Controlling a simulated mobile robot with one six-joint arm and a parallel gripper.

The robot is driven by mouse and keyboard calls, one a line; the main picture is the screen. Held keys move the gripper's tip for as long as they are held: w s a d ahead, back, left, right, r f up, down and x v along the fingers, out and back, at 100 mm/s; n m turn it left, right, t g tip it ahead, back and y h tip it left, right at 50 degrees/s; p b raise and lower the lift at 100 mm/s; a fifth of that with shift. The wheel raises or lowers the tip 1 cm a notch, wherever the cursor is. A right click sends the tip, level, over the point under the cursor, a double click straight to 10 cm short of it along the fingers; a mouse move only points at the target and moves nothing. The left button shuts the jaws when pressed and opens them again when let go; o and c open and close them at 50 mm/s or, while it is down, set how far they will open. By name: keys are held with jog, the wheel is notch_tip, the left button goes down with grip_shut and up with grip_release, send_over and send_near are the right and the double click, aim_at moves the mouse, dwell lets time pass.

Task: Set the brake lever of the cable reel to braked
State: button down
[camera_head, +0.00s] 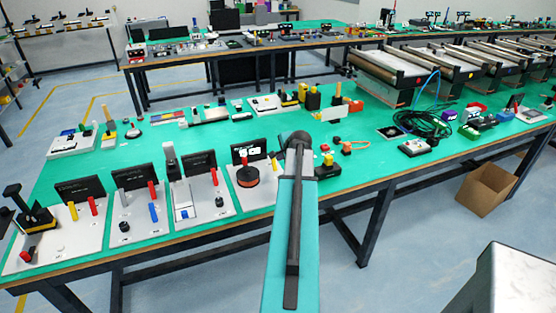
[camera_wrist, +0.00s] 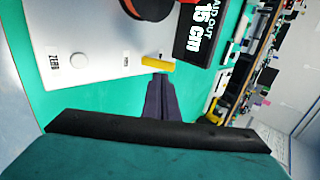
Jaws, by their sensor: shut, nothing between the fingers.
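The cable reel (camera_head: 247,176) is a red-orange spool on a white panel (camera_wrist: 95,25) with a black display (camera_wrist: 195,35) reading "PAID OUT 15 cm". In the wrist view only the lower edge of the reel (camera_wrist: 150,6) shows at the top. A short yellow lever (camera_wrist: 158,65), seemingly the brake lever, lies near the panel's edge beside the display; its braked and free marks cannot be read. My gripper (camera_wrist: 158,77) is shut and empty, its dark fingertips right at the lever's near side. Whether they touch it I cannot tell. My arm hides the gripper in the head view.
A round white knob (camera_wrist: 77,61) marked ZERO sits on the same panel. Other lever panels (camera_head: 197,200) stand to the left on the green table (camera_head: 190,145). A yellow-and-black device with a red button (camera_head: 327,165) stands to the right of my arm.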

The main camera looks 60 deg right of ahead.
jog(key=b+v, duration=0.1)
jog(key=v, duration=0.6)
jog(key=shift+r+b, duration=0.35)
jog(key=shift+r, duration=0.2)
jog(key=shift+w, duration=0.1)
